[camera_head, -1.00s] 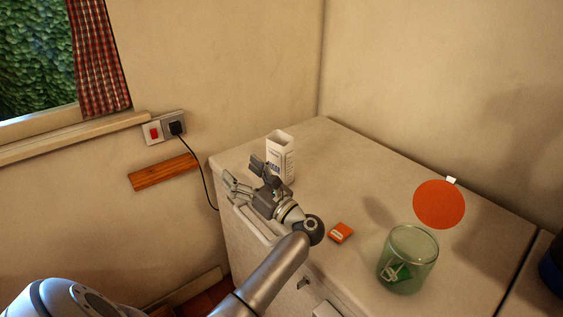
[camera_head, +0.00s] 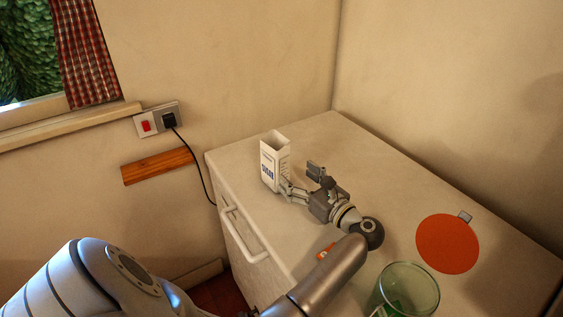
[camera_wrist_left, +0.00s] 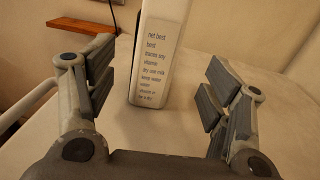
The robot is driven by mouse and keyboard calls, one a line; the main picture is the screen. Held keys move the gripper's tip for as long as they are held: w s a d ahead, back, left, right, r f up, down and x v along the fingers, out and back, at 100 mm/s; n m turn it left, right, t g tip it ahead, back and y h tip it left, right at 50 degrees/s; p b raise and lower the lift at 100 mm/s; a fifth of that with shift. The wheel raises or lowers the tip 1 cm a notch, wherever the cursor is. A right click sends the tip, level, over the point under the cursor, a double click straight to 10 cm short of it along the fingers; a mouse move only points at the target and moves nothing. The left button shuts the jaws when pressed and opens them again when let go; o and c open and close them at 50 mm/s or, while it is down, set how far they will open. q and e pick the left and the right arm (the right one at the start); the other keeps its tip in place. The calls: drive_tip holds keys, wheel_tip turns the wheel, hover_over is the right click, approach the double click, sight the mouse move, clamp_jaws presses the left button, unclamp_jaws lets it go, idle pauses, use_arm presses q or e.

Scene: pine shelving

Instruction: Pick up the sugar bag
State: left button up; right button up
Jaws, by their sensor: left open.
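The sugar bag (camera_head: 272,164) is a white upright packet with an open top and dark blue lettering. It stands on the light cabinet top near its left edge. My left gripper (camera_head: 302,179) is open, just right of the bag, with its fingers pointing toward it. In the left wrist view the bag (camera_wrist_left: 158,62) stands ahead, between the two spread fingers of the gripper (camera_wrist_left: 154,88) and beyond them. The fingers do not appear to touch it. Its top is cut off in that view. My right gripper is not in view.
A green glass jar (camera_head: 405,287) stands at the front right of the cabinet top (camera_head: 375,165). A flat orange disc (camera_head: 447,244) is to its right. Walls bound the back; a socket (camera_head: 168,121) is at left.

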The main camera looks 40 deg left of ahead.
sight(284, 167)
use_arm(q)
drive_tip(key=a, duration=0.2)
drive_tip(key=a+p, duration=0.1)
drive_tip(key=a, duration=0.1)
drive_tip(key=shift+w+r, duration=0.1)
drive_tip(key=shift+r, duration=0.1)
drive_tip(key=a, duration=0.3)
drive_tip(key=w+a+p, duration=0.1)
drive_tip(key=a, duration=0.1)
drive_tip(key=shift+w+a+f, duration=0.1)
drive_tip(key=shift+a+f, duration=0.05)
drive_tip(key=shift+a, duration=0.25)
drive_tip(key=shift+d, duration=0.1)
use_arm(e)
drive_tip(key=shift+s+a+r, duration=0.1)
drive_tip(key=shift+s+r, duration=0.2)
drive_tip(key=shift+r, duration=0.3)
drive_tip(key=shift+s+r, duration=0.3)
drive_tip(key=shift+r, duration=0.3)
use_arm(q)
drive_tip(key=shift+c, duration=1)
drive_tip(key=c, duration=0.9)
drive_tip(key=shift+c, duration=1.2)
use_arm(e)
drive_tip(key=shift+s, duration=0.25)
use_arm(q)
drive_tip(key=shift+w, duration=0.1)
